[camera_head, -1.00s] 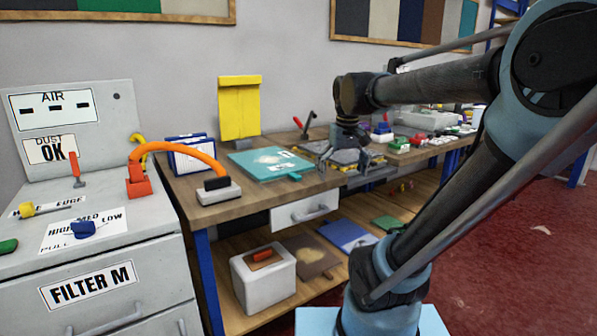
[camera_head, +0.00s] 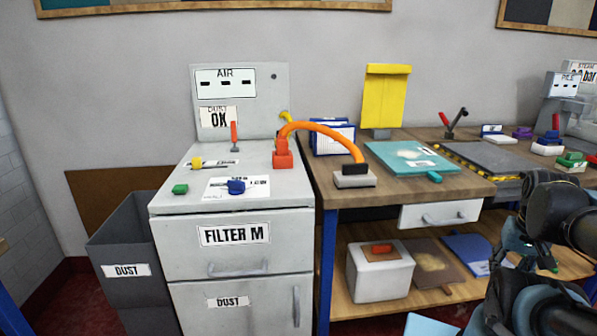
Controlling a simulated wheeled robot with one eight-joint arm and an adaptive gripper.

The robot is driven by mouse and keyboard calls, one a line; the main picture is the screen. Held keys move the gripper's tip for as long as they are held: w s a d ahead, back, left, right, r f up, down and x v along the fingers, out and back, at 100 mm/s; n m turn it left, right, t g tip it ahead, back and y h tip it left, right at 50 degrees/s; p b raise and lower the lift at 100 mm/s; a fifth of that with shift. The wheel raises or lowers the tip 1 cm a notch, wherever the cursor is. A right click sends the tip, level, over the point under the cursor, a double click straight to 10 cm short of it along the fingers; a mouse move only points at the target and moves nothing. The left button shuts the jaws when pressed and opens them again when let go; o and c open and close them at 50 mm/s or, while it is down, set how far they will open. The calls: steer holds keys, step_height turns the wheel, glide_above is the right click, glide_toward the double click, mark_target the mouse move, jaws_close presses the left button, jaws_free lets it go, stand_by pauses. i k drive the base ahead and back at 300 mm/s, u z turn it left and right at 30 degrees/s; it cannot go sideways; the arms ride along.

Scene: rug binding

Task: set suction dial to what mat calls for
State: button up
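The suction dial is a blue knob (camera_head: 236,187) on a white label plate (camera_head: 256,188) on top of the grey filter cabinet (camera_head: 234,238). The plate's lettering is too small to read fully now. A teal mat (camera_head: 385,158) with a pale patch and a small white tag lies on the wooden bench (camera_head: 345,197); the tag's text is not legible. My gripper (camera_head: 530,262) is at the lower right, in front of the bench and far from the dial. Its fingers are small, dark and partly overlapped, so its opening is unclear.
On the cabinet stand a yellow knob (camera_head: 197,163), a green knob (camera_head: 180,189) and an orange-red lever (camera_head: 234,136). An orange hose (camera_head: 325,128) arches from cabinet to bench. A dust bin (camera_head: 135,250) stands left. Free space lies before the cabinet top.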

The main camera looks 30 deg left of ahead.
mark_target(236, 188)
steer(key=u, duration=0.25)
steer(key=k, duration=0.7)
steer(key=u, duration=0.6)
steer(key=k, duration=0.6)
steer(key=u, duration=0.6)
steer(key=i, duration=1)
steer(key=z, duration=0.25)
